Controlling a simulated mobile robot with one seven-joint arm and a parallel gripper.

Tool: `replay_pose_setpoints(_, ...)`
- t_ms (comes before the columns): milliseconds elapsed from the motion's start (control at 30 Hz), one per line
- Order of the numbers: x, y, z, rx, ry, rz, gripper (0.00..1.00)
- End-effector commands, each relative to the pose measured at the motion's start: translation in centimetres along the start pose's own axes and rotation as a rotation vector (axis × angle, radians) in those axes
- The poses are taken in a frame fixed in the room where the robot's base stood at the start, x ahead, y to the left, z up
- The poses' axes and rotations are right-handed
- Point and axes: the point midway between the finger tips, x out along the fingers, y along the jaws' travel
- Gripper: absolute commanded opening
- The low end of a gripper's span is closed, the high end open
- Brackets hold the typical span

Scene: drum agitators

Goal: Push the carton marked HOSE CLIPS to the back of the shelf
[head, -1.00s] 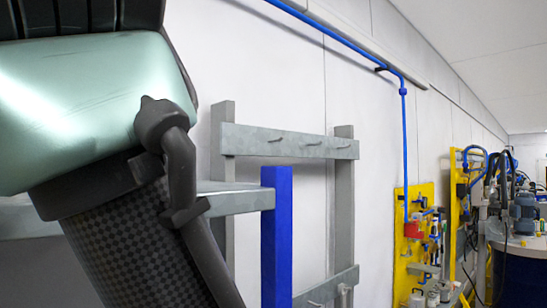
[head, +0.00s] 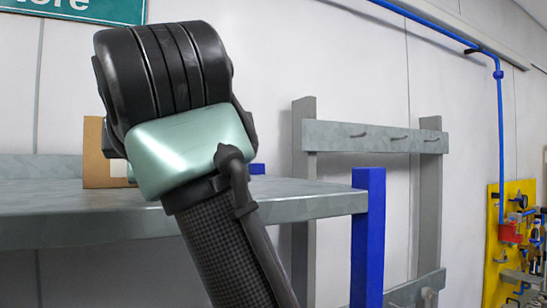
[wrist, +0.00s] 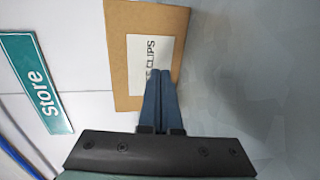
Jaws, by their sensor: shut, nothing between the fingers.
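The brown carton (wrist: 117,60) stands upright in the wrist view, with a white label (wrist: 135,55) reading "CLIPS" and part of a word above it hidden or cut off. In the head view the carton (head: 95,160) stands on the grey shelf (head: 60,226), its right part hidden behind my arm. My gripper (wrist: 160,72) is shut and empty, its two blue-grey fingers together and pointing at the carton's labelled face. The tips overlap the label's lower edge in the picture; I cannot tell whether they touch. The head view hides the fingers behind my wrist.
The shelf's surface (wrist: 255,60) is bare beside the carton in the wrist view. A blue post (head: 367,240) stands at the shelf's right front corner. A grey rack with hooks (head: 375,138) is on the wall beyond. A green Store sign (head: 85,8) hangs above.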

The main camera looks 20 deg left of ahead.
Motion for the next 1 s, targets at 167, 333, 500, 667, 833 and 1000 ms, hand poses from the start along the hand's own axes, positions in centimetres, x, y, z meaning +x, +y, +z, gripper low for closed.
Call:
replay_pose_setpoints(167,1.3,0.2,-0.1,0.0,0.001,-0.001,0.0)
replay_pose_setpoints(333,2.5,0.5,-0.1,-0.001,0.001,-0.001,0.0)
replay_pose_setpoints(500,3.6,0.7,-0.1,-0.001,0.001,0.0,0.0)
replay_pose_setpoints(667,4.7,0.9,-0.1,-0.001,0.0,-0.001,0.0)
replay_pose_setpoints(833,5.9,1.2,-0.1,-0.001,0.002,0.0,0.0)
replay_pose_setpoints(1000,7.1,1.4,-0.1,0.0,0.001,0.0,0.0)
